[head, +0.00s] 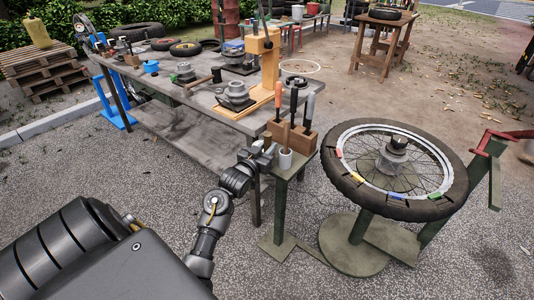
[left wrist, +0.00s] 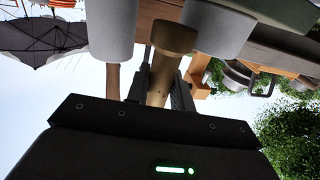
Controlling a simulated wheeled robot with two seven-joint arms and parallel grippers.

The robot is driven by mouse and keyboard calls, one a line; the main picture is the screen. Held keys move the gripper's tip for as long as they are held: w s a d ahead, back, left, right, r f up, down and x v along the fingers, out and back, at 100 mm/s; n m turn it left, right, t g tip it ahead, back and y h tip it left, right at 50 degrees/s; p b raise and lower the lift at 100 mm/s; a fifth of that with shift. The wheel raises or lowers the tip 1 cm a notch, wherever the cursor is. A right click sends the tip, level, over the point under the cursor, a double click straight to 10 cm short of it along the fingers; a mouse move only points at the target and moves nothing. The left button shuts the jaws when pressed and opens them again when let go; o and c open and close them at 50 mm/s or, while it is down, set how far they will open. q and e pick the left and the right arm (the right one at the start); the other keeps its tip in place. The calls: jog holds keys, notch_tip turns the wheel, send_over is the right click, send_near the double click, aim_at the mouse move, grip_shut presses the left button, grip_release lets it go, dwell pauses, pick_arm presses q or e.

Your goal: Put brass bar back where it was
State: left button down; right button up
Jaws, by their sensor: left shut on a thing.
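The brass bar (left wrist: 162,72) is a brownish-gold cylinder with a wider end, seen between the jaws in the left wrist view. My left gripper (head: 268,149) is shut on it, beside the wooden tool block at the near corner of the small green stand. My right gripper is not in view.
The wooden block (head: 297,138) holds upright tools with orange and black handles. A spoked wheel with a tyre (head: 437,207) lies on a stand to the right. The long workbench (head: 205,98) carries metal parts and an orange press (head: 263,70). Gravel ground is open in front.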

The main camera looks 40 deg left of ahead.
pick_arm(q)
jog(key=shift+a+f, duration=0.1)
jog(key=shift+f, duration=0.85)
jog(key=c, duration=1.5)
grip_release()
jog(key=shift+s+f, duration=0.1)
jog(key=shift+f, duration=0.05)
